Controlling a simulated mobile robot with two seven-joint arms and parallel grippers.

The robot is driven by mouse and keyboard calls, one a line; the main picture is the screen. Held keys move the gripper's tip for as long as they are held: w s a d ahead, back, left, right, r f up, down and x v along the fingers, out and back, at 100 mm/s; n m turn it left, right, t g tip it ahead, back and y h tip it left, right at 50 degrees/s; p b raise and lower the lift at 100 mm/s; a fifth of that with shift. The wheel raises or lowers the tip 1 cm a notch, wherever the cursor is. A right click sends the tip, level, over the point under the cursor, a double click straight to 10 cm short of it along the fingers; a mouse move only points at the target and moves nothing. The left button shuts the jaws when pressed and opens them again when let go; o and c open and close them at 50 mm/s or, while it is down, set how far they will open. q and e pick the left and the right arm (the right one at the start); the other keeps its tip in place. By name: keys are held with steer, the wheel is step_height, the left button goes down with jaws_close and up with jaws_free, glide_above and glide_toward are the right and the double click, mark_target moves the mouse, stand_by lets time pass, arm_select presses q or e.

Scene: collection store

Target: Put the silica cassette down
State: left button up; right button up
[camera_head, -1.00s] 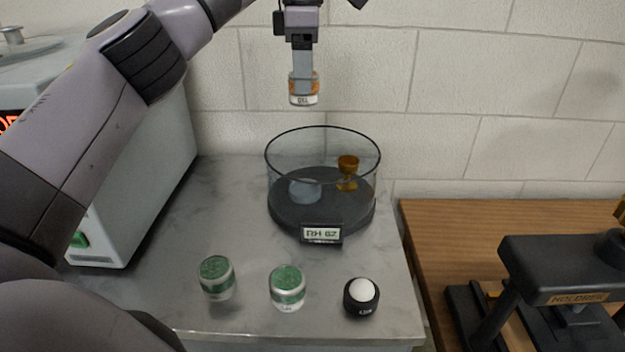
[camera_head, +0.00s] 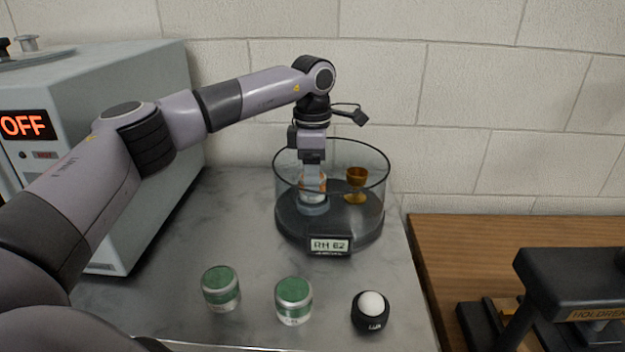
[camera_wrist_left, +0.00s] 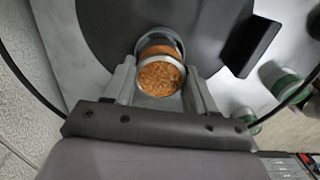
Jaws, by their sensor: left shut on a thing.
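The silica cassette (camera_head: 314,199), a small jar with orange beads, is inside the clear round chamber (camera_head: 287,178). My left gripper (camera_head: 312,188) reaches down into the chamber from above and is shut on the cassette. In the left wrist view the orange top of the cassette (camera_wrist_left: 160,77) sits between the two fingers (camera_wrist_left: 161,88). Right under it is a grey round seat (camera_head: 313,210) on the dark chamber floor; I cannot tell whether the cassette touches it. My right gripper is not in view.
A brown goblet (camera_head: 356,184) stands in the chamber, right of the cassette. Two green-topped jars (camera_head: 221,287) (camera_head: 294,299) and a black holder with a white ball (camera_head: 371,312) stand in front. A grey oven (camera_head: 150,130) is left, a black press (camera_head: 570,280) right.

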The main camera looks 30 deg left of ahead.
arm_select(q)
steer(key=shift+f, duration=0.65)
steer(key=shift+f, duration=0.1)
steer(key=shift+f, duration=0.15)
steer(key=o, duration=1.1)
step_height(320, 180, up, 13)
steer(key=shift+f, duration=0.2)
